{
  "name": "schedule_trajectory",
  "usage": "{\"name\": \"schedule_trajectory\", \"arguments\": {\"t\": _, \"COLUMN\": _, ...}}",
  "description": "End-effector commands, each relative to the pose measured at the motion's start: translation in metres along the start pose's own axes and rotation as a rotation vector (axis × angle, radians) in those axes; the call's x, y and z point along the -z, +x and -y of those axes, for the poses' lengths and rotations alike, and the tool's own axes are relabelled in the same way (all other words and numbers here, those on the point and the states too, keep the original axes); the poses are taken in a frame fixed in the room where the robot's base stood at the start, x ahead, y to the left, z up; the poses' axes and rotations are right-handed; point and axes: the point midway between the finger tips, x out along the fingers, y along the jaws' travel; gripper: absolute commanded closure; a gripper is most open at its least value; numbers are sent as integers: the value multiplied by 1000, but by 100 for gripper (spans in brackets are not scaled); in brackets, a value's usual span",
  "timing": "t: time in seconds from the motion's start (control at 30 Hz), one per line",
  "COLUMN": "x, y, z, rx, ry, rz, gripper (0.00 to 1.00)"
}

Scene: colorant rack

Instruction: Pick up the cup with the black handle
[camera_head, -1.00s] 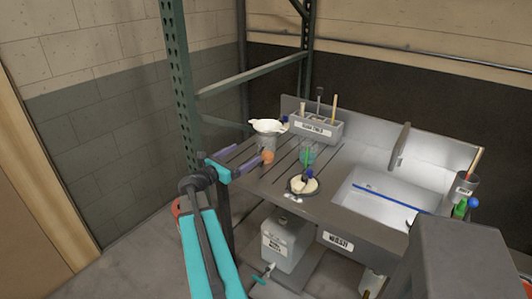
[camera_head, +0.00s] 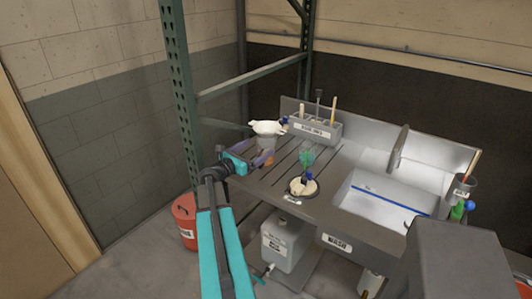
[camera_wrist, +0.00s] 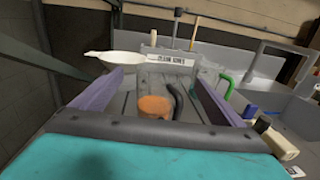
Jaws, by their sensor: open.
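The orange cup (camera_wrist: 154,107) with a black handle (camera_wrist: 177,100) stands upright on the grey slatted worktop in the wrist view. Its handle is on the right side. In the head view the cup (camera_head: 268,160) is partly hidden by my gripper at the worktop's left end. My gripper (camera_wrist: 160,82) is open and empty, with a purple finger on each side of the cup in the wrist view. I see no finger touching the cup. In the head view my gripper (camera_head: 258,160) reaches over the worktop's left edge.
A white funnel-like bowl (camera_head: 267,127) sits on a grey container behind the cup. A labelled rack (camera_head: 316,130) holds tools at the back. A green-handled vessel (camera_head: 306,156) and a blue-topped item (camera_head: 309,175) stand to the right. A sink (camera_head: 385,196) lies farther right.

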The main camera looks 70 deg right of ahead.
Motion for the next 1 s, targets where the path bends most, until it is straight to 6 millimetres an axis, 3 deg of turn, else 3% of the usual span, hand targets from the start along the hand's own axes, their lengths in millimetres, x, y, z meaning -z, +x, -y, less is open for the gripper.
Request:
{"name": "schedule_trajectory", "arguments": {"t": 0.57, "x": -1, "y": 10, "z": -1, "rx": -1, "ry": 0, "rz": 0, "gripper": 8}}
{"name": "schedule_trajectory", "arguments": {"t": 1.0, "x": -3, "y": 53, "z": 0, "rx": 0, "ry": 0, "rz": 0, "gripper": 8}}
